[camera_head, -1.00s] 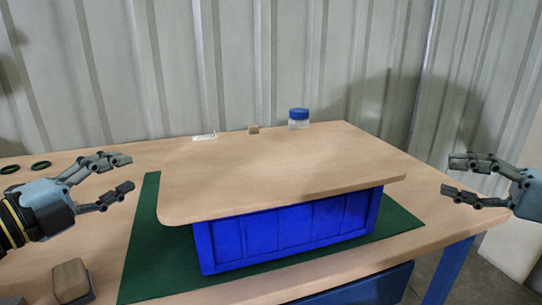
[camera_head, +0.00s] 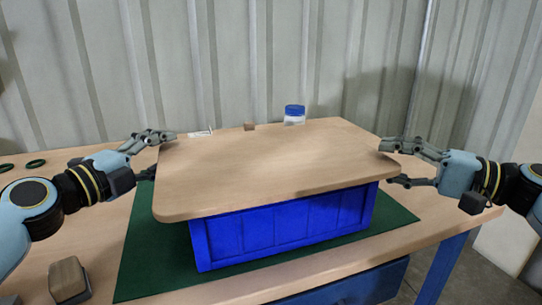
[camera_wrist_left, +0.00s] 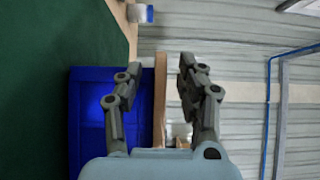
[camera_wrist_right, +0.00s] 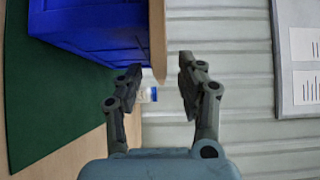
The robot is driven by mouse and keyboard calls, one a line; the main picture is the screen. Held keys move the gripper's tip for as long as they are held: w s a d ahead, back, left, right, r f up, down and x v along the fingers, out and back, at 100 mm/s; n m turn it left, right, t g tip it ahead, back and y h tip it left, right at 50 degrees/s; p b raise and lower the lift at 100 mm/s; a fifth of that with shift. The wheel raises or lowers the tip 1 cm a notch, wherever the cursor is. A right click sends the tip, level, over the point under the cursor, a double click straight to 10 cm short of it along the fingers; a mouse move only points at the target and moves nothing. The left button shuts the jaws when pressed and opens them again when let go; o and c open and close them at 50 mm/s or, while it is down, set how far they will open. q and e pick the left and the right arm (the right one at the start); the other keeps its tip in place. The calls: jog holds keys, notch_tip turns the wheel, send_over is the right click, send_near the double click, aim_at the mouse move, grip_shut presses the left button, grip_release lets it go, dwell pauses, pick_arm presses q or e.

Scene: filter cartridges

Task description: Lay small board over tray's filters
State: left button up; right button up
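The small wooden board (camera_head: 265,165) lies flat on top of the blue tray (camera_head: 290,230), overhanging its sides. Any filters inside are hidden beneath it. My left gripper (camera_head: 160,153) is open at the board's left end, one finger above and one below. In the left wrist view the board's edge (camera_wrist_left: 159,100) sits between the spread fingers, with gaps on both sides. My right gripper (camera_head: 387,163) is open at the right end, also one finger above and one below. In the right wrist view the board's end (camera_wrist_right: 157,45) lies between the fingertips, apparently untouched.
The tray stands on a green mat (camera_head: 150,265) on the wooden table. Behind the board are a blue-capped jar (camera_head: 294,112), a small brown block (camera_head: 249,127) and a pale flat item. A wooden-topped block (camera_head: 67,277) sits front left; dark rings (camera_head: 36,163) lie back left.

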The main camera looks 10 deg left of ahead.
pick_arm(q)
jog(key=shift+w+d, duration=0.2)
jog(key=shift+w, duration=0.05)
pick_arm(e)
jog(key=shift+w+a, duration=0.1)
jog(key=shift+a, duration=0.2)
pick_arm(q)
jog(key=shift+c, duration=0.3)
pick_arm(e)
jog(key=shift+c, duration=0.3)
pick_arm(q)
grip_shut()
pick_arm(e)
grip_shut()
